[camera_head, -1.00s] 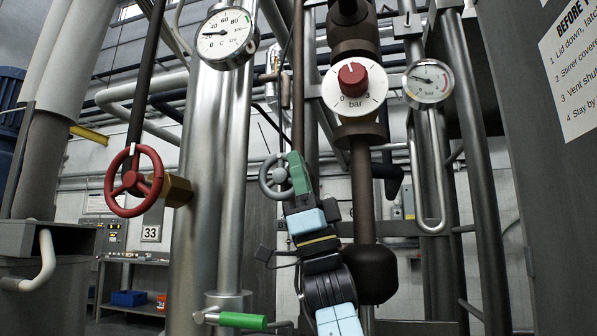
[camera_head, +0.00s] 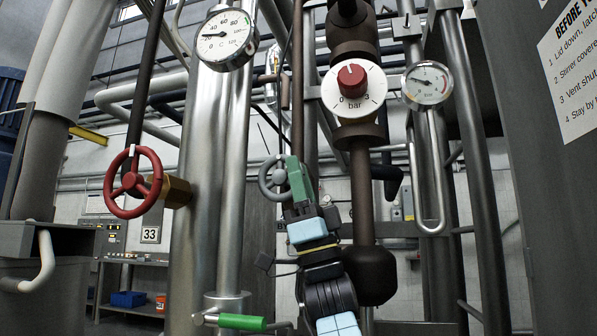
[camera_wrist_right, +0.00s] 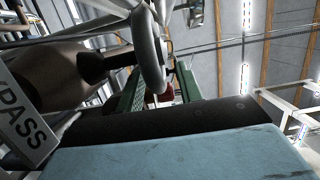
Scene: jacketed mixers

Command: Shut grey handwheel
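The grey handwheel (camera_head: 265,190) is near the middle of the head view, on piping behind the tall steel column. My right gripper (camera_head: 297,178), with green fingers, is at the wheel's right side and overlaps its rim. In the right wrist view the grey rim (camera_wrist_right: 149,50) passes between the two green fingers of my right gripper (camera_wrist_right: 160,92). A gap shows between the rim and the right finger, so the gripper looks open around the rim. Contact with the left finger cannot be told. My left gripper is not in view.
A red handwheel (camera_head: 111,190) is at the left. A dark pipe with a red knob (camera_head: 352,76) stands right of my right arm. A green-handled lever (camera_head: 243,322) is low in front. A plate ending in "PASS" (camera_wrist_right: 24,122) is close to the wheel in the wrist view.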

